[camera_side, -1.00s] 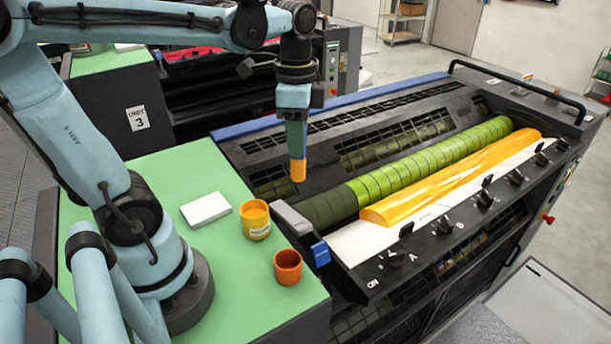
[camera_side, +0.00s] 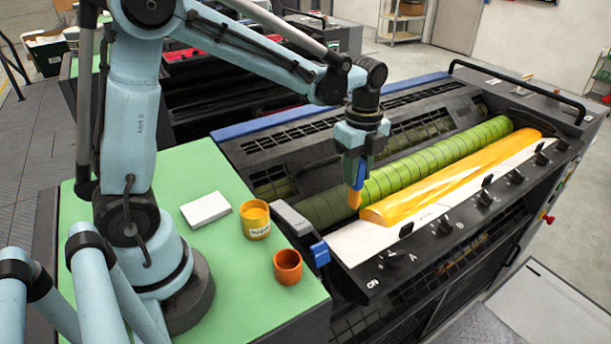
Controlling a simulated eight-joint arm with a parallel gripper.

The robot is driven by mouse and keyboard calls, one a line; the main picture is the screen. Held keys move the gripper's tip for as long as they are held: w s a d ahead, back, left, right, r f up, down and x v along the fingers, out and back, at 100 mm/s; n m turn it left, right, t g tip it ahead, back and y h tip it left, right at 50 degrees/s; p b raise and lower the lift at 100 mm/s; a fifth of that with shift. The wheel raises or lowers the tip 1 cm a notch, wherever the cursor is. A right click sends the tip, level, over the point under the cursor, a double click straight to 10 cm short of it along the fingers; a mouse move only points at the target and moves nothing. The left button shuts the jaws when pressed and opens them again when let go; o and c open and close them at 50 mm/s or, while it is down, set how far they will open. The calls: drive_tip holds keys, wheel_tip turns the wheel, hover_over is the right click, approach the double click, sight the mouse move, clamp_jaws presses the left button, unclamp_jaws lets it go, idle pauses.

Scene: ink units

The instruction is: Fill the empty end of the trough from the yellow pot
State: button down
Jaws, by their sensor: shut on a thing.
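The yellow pot (camera_side: 255,221) stands on the green worktop and has yellow ink inside. The trough (camera_side: 352,243) runs along the front of the green roller. Yellow ink (camera_side: 455,182) fills most of its length, and its near left end is bare and white. The tool hangs almost upright above the roller, close to the left tip of the yellow ink. I cannot tell whether it touches anything.
An orange pot (camera_side: 287,266) stands in front of the yellow pot, and a white block (camera_side: 205,210) lies behind it on the green worktop (camera_side: 235,290). A row of black knobs (camera_side: 444,226) lines the trough's front. A black rail (camera_side: 520,84) rises at the far end.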

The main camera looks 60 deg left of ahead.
sight(353, 207)
drive_tip(key=shift+f, duration=4.15)
drive_tip(key=shift+f, duration=0.35)
drive_tip(key=shift+r, duration=5.35)
